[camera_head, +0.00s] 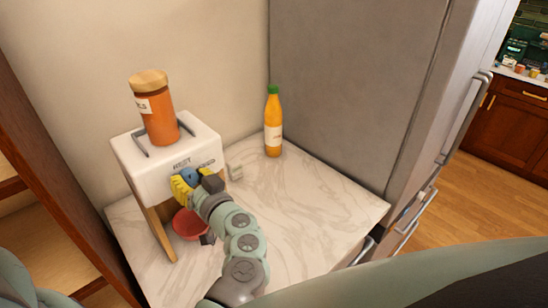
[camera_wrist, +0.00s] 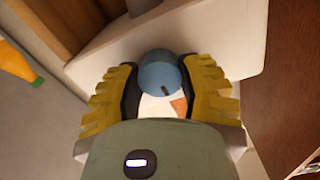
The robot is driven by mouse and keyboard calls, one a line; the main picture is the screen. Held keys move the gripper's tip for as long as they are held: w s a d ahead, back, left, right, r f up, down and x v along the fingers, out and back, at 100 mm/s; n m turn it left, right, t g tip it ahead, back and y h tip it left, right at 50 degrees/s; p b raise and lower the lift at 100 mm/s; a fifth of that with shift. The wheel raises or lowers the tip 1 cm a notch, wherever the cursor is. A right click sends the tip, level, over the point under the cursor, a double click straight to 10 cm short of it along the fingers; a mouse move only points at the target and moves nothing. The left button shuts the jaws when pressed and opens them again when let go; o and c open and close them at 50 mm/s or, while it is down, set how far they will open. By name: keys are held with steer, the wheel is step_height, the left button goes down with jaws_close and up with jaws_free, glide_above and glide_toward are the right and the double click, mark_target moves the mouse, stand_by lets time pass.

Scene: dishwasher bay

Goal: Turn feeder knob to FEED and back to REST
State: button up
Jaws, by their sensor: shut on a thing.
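The white feeder (camera_head: 150,174) stands on wooden legs on the marble counter, with REST and FEED labels on its front. Its blue knob (camera_head: 190,173) sits on that front face, partly hidden by my gripper (camera_head: 186,185). In the wrist view the round blue knob (camera_wrist: 160,72) lies between the yellow fingers of my gripper (camera_wrist: 161,82). The fingers are shut on it, one on each side. A small dark mark shows on the knob's rim. I cannot tell which label it points to.
An orange jar (camera_head: 161,118) with a wooden lid stands on the feeder. A red bowl (camera_head: 187,225) sits below it. A juice bottle (camera_head: 273,125) stands behind on the right, near the fridge (camera_head: 350,80). The counter (camera_head: 310,210) is clear at right.

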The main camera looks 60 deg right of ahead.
steer(key=c, duration=0.4)
steer(key=shift+o, duration=0.2)
steer(key=shift+f+m+b, duration=0.1)
steer(key=shift+m+b, duration=0.25)
steer(key=shift+m, duration=0.05)
steer(key=m+b, duration=0.1)
steer(key=m, duration=0.1)
steer(key=shift+m+b, duration=0.3)
steer(key=shift+m, duration=0.1)
steer(key=m, duration=0.4)
steer(key=shift+s+m+b, duration=0.1)
steer(key=shift+m+b, duration=0.2)
steer(key=shift+b, duration=0.1)
steer(key=m+p, duration=0.1)
steer(key=m, duration=0.4)
steer(key=shift+m, duration=0.3)
steer(key=shift+m+p, duration=0.75)
steer(key=shift+m, duration=1.25)
steer(key=shift+f, duration=0.1)
steer(key=o, duration=1.2)
